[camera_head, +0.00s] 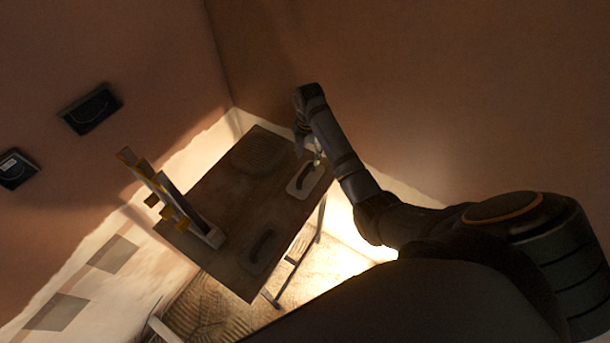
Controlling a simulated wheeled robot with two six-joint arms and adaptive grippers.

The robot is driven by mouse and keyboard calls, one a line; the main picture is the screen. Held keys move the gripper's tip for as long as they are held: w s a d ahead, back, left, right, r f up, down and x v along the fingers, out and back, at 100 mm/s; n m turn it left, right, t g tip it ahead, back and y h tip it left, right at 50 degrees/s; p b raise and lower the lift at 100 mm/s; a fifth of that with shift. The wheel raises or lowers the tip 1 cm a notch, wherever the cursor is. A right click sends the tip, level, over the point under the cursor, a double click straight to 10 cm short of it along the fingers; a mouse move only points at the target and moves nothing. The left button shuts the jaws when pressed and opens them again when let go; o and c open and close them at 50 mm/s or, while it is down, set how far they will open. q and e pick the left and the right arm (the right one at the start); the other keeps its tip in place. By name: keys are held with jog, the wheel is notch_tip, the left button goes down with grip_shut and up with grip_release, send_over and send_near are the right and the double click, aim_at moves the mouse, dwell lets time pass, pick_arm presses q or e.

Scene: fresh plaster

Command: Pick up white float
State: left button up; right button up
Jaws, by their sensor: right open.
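The white float (296,190) lies on the brown table near its right edge, with its dark handle facing up. My right arm reaches in from the right, and its gripper (313,155) is open just above the far end of the float. No grip on the float is visible, and I cannot tell whether the fingers touch it. My left gripper is out of view.
The table (215,190) stands in a room corner. It also carries a dark float (262,247), a grey ridged item (258,152) and an upright holder with yellow-edged parts (170,200). Walls close in behind; a dark wall fitting (90,108) is at left.

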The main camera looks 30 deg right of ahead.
aim_at(306, 170)
jog(key=f, duration=0.2)
jog(key=shift+s+a+f, duration=0.15)
jog(key=shift+a+f, duration=0.05)
jog(key=shift+f, duration=0.2)
jog(key=shift+d+f, duration=0.1)
jog(key=shift+f, duration=0.6)
jog(key=f, duration=0.1)
jog(key=f+p, duration=0.1)
jog(key=f, duration=0.2)
jog(key=shift+w+a, duration=0.2)
jog(key=shift+a, duration=0.1)
jog(key=shift+d+f, duration=0.1)
jog(key=shift+f, duration=0.35)
jog(key=shift+c, duration=0.4)
grip_shut()
